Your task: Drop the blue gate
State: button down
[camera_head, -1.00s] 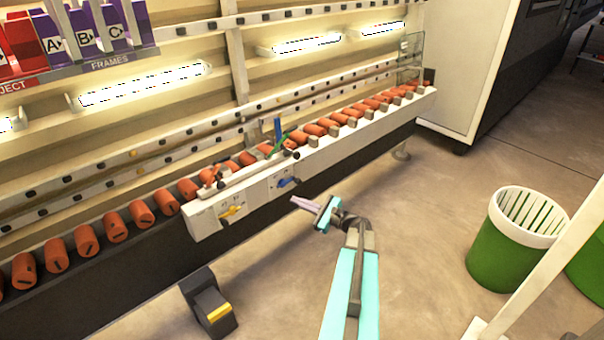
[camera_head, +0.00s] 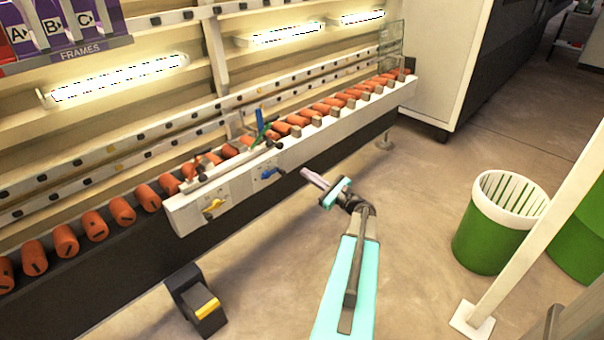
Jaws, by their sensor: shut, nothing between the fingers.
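The blue gate (camera_head: 260,121) is a small upright blue piece on the conveyor of orange rollers, with a green piece beside it. A blue knob (camera_head: 268,173) sits on the white control panel on the conveyor's front, right of a yellow knob (camera_head: 214,205). My gripper (camera_head: 312,178) is shut and empty, to the right of the panel and apart from it. It points up and left toward the conveyor's front face. No part of the gate is hidden by my arm.
A row of orange rollers (camera_head: 94,225) runs along the conveyor. A black pedal-like block with a yellow top (camera_head: 207,304) stands on the floor at lower left. A green bin with a white rim (camera_head: 489,235) and a white post (camera_head: 520,240) stand at right. Floor between is clear.

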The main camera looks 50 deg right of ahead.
jog(key=w+a+r+b, duration=0.1)
jog(key=w+r, duration=0.4)
jog(key=w, duration=0.4)
jog(key=shift+w, duration=0.15)
dwell(0.4)
jog(key=shift+r, duration=0.25)
jog(key=shift+r+p, duration=0.1)
jog(key=shift+p, duration=0.35)
